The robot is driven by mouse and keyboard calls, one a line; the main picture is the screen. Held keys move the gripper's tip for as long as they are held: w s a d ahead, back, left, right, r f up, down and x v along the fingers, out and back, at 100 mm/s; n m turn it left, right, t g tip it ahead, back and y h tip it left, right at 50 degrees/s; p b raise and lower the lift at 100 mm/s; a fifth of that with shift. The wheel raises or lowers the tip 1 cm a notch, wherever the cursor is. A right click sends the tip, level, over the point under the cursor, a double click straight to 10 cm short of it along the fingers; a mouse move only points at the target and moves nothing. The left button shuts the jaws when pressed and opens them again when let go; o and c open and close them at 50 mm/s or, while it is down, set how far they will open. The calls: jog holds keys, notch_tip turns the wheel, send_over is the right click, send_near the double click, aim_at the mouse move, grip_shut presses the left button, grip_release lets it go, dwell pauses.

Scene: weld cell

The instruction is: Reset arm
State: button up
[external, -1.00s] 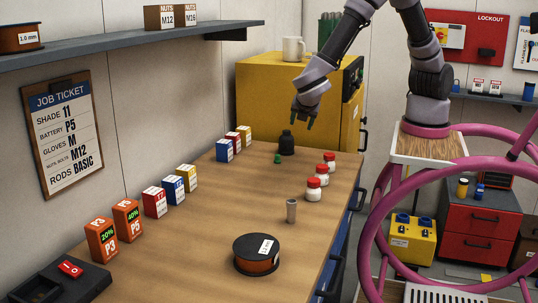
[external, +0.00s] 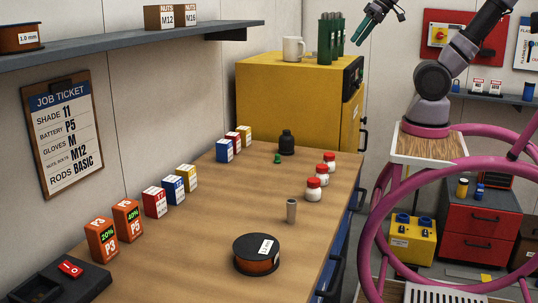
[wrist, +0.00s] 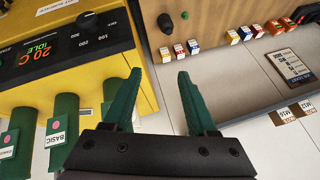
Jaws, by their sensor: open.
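My gripper (external: 376,24) is at the top of the external view, raised to the right of the yellow cabinet (external: 285,95) and well above the workbench (external: 225,215). In the wrist view my gripper (wrist: 159,74) shows two green fingers spread apart with nothing between them. My arm rises from its base and leans up to the right; its upper part is out of the external view.
Green tubes (external: 326,40) and a white mug (external: 293,48) stand on the yellow cabinet, near my gripper. The bench holds several small boxes, a black bottle (external: 287,143), red-lidded jars (external: 314,188) and a spool (external: 257,257). A shelf (external: 130,42) lines the left wall.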

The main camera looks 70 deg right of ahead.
jog(key=shift+s+d+r+m+t, duration=0.15)
jog(key=shift+s+r+m+t, duration=0.2)
jog(key=shift+s+m+t, duration=0.15)
